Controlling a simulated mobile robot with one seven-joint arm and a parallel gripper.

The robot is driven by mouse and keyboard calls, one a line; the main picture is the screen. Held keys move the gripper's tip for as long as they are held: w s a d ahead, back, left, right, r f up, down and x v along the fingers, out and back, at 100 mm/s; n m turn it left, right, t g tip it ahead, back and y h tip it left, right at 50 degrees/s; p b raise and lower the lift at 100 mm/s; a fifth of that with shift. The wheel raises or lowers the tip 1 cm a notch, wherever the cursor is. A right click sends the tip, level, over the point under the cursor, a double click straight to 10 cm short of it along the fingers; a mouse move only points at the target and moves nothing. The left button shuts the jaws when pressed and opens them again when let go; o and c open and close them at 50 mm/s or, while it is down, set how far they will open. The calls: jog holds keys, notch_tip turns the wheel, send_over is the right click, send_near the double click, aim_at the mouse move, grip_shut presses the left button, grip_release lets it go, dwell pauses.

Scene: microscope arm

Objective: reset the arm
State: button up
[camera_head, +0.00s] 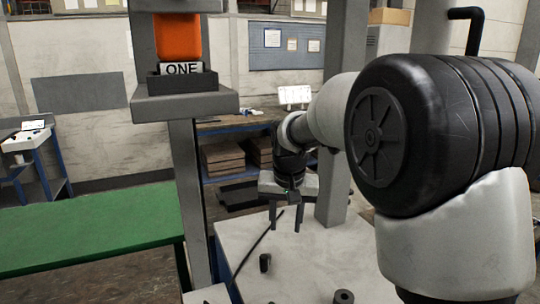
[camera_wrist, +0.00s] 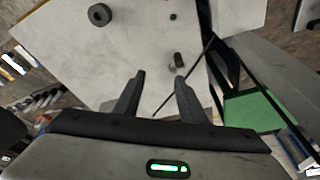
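My gripper (camera_head: 287,217) hangs above the white tabletop (camera_head: 315,262), with its two fingers pointing down and apart. Nothing shows between the fingers. The wrist view also shows my gripper (camera_wrist: 156,92), with a wide gap between the fingertips and the table below. My own arm fills the right side of the head view and bends down to the gripper.
A small dark cylinder (camera_head: 265,262) stands on the tabletop, and a dark ring-like piece (camera_head: 344,297) is at its front. A grey post with a shelf (camera_head: 185,103) holds an orange block and a "ONE" label. A green bench (camera_head: 90,230) is at left.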

jog(key=s+d+r+t, duration=0.1)
jog(key=s+d+r, duration=0.3)
jog(key=s, duration=0.4)
jog(key=s+d+r+t, duration=0.1)
jog(key=s+d+r, duration=0.25)
jog(key=s, duration=0.45)
jog(key=s+d+f+n, duration=0.1)
jog(key=s+d, duration=0.1)
jog(key=s, duration=1)
jog(key=shift+s+d+f+t, duration=0.15)
jog(key=shift+d+f+t, duration=0.1)
jog(key=shift+t, duration=0.05)
